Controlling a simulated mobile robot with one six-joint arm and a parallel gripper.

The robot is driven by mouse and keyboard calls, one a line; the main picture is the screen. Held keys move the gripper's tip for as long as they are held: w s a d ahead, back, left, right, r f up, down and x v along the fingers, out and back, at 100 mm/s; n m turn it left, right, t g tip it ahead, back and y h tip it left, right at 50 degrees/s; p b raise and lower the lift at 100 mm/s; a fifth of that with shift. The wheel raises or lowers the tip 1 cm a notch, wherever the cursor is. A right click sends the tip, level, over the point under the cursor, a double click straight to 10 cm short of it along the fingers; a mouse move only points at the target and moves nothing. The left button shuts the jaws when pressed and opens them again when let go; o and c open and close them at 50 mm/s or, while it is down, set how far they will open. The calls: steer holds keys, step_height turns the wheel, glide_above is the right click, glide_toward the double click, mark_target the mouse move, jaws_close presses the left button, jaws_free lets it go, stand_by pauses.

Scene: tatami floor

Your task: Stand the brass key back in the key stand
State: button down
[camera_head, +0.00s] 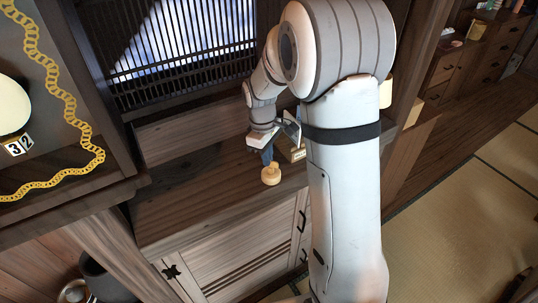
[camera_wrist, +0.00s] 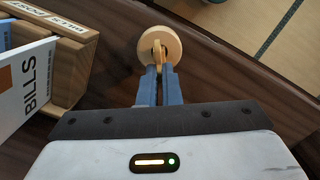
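The round pale wooden key stand (camera_head: 271,177) is on the dark wooden cabinet top, near its front edge. It also shows in the wrist view (camera_wrist: 173,34) beyond my fingertips. My gripper (camera_wrist: 159,70) points at the stand, its two blue fingers close together on the narrow brass key (camera_wrist: 157,50). In the head view my gripper (camera_head: 267,157) is right above the stand. The key looks upright over the middle of the stand; whether its end is seated there is hidden by the fingers.
A wooden letter box (camera_wrist: 68,60) labelled BILLS and POST stands close to my gripper on the left in the wrist view. In the head view the box (camera_head: 293,151) is partly behind my arm. A gold chain (camera_head: 62,95) and number blocks (camera_head: 18,146) are at left. The left cabinet top is clear.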

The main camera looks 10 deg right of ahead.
steer(key=shift+f+b, duration=0.3)
steer(key=shift+f, duration=0.2)
steer(key=c, duration=1.5)
jaws_free()
steer(key=shift+c, duration=0.2)
steer(key=shift+r, duration=0.1)
steer(key=r, duration=0.5)
steer(key=r+b, duration=0.1)
steer(key=r, duration=0.1)
steer(key=shift+w+a+r, duration=0.25)
steer(key=shift+a+r, duration=0.05)
steer(key=s+r+m+t, duration=0.1)
steer(key=s+m, duration=0.2)
steer(key=s, duration=0.4)
steer(key=s+d+r+m+t, duration=0.1)
steer(key=s+r+m, duration=0.1)
steer(key=s, duration=0.6)
steer(key=s+d+r+m+t, duration=0.1)
steer(key=s+m, duration=0.3)
steer(key=s, duration=0.4)
steer(key=shift+r+m+t+y, duration=0.3)
steer(key=shift+t+y, duration=0.1)
steer(key=shift+t, duration=0.2)
